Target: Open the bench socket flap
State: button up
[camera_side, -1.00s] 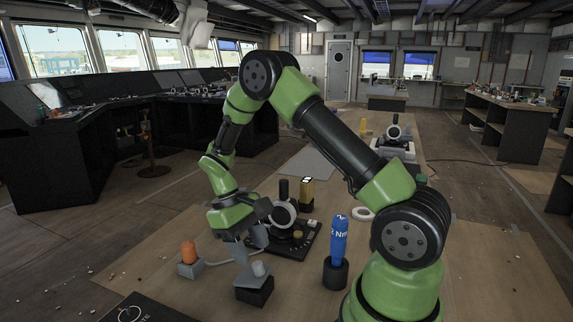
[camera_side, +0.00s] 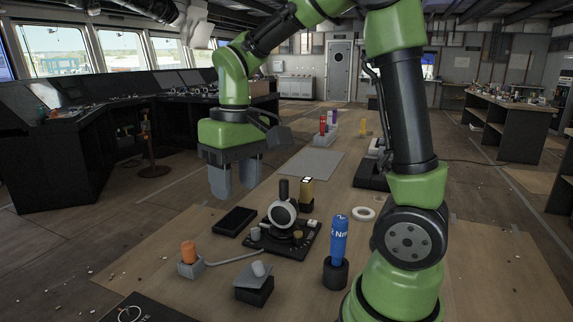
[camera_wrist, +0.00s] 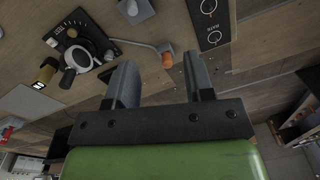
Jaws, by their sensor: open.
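A small dark box with a grey top, which looks like the bench socket and its flap (camera_side: 254,284), stands at the front of the bench. A light grey knob or peg rises from its top. The flap's exact angle is too small to tell. The socket also shows at the top edge of the wrist view (camera_wrist: 138,12), partly cut off. My gripper (camera_side: 235,180) is open and empty, pointing down, well above the bench and up and left of the socket, not touching it. Its two grey fingers (camera_wrist: 160,70) are spread apart in the wrist view.
An orange plug (camera_side: 188,250) sits in a grey holder with a cable. A dark control panel (camera_side: 285,240) with a dial and lever stands behind the socket. A blue-handled tool (camera_side: 339,238) stands to the right. A flat black block (camera_side: 235,221) lies behind.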

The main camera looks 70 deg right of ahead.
jog(key=s+a+r+t, duration=0.2)
jog(key=s+t, duration=0.1)
jog(key=s, duration=0.2)
jog(key=s+a+r+t+y, duration=0.1)
jog(key=s+a+r+t, duration=0.2)
jog(key=s, duration=0.2)
jog(key=shift+s+a+r+m+t, duration=0.2)
jog(key=shift+s+m+t, duration=0.1)
jog(key=shift+m+t, duration=0.1)
jog(key=n+g+h, duration=0.1)
jog(key=g, duration=1.1)
send_over(256, 263)
jog(key=w, duration=0.3)
notch_tip(256, 263, down, 17)
jog(key=x, duration=0.9)
jog(key=shift+w+d+f, duration=0.1)
jog(key=shift+w+d, duration=0.1)
jog(key=shift+w, duration=0.05)
